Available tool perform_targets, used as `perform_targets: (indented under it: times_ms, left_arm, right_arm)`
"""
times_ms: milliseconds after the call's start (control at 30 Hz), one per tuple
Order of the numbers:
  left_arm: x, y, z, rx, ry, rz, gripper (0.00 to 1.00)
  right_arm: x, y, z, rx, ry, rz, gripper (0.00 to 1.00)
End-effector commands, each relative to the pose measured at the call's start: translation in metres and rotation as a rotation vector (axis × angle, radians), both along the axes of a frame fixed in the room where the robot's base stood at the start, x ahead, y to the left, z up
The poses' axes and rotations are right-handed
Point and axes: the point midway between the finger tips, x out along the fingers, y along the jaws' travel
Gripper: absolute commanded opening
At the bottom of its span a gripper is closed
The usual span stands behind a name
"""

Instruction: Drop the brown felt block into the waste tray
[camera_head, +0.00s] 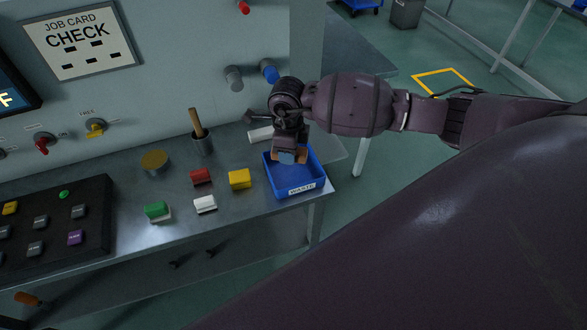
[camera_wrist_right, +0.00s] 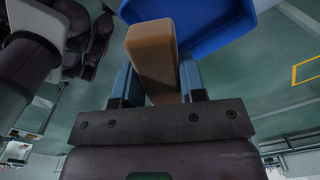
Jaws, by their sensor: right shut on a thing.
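My right gripper (camera_head: 287,157) is over the left part of the blue waste tray (camera_head: 308,188), which carries a WASTE label on its front. In the right wrist view, my right gripper (camera_wrist_right: 158,85) is shut on the brown felt block (camera_wrist_right: 152,52), with a blue finger on each side. The block (camera_head: 275,153) is mostly hidden by the gripper in the head view. The waste tray (camera_wrist_right: 225,25) also shows beyond the block in the right wrist view. My left gripper is in neither view.
Yellow (camera_head: 239,179), red (camera_head: 201,176), white (camera_head: 205,204) and green (camera_head: 156,210) blocks lie on the bench left of the tray. A cup with a brush (camera_head: 202,143) stands behind them. A button panel (camera_head: 55,230) is at the far left.

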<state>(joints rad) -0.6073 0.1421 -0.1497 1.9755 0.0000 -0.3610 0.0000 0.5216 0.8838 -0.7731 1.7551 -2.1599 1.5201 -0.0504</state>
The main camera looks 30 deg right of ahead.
Motion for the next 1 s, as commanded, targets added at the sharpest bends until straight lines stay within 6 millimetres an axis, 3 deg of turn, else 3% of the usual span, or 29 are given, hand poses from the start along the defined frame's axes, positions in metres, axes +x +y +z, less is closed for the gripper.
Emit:
perform_targets:
  times_ms: [300,500,767,1000]
  left_arm:
    - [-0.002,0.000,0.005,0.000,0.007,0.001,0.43]
    - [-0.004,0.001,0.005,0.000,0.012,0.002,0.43]
    - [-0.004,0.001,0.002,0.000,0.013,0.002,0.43]
    - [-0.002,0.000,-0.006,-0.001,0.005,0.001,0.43]
  right_arm:
    - [0.010,-0.024,0.017,0.008,0.002,-0.597,0.14]
    - [0.013,-0.033,0.022,0.011,0.004,-0.832,0.14]
    - [0.014,-0.036,0.020,0.011,0.005,-0.910,0.14]
    - [0.014,-0.036,0.001,0.011,0.006,-0.908,0.14]
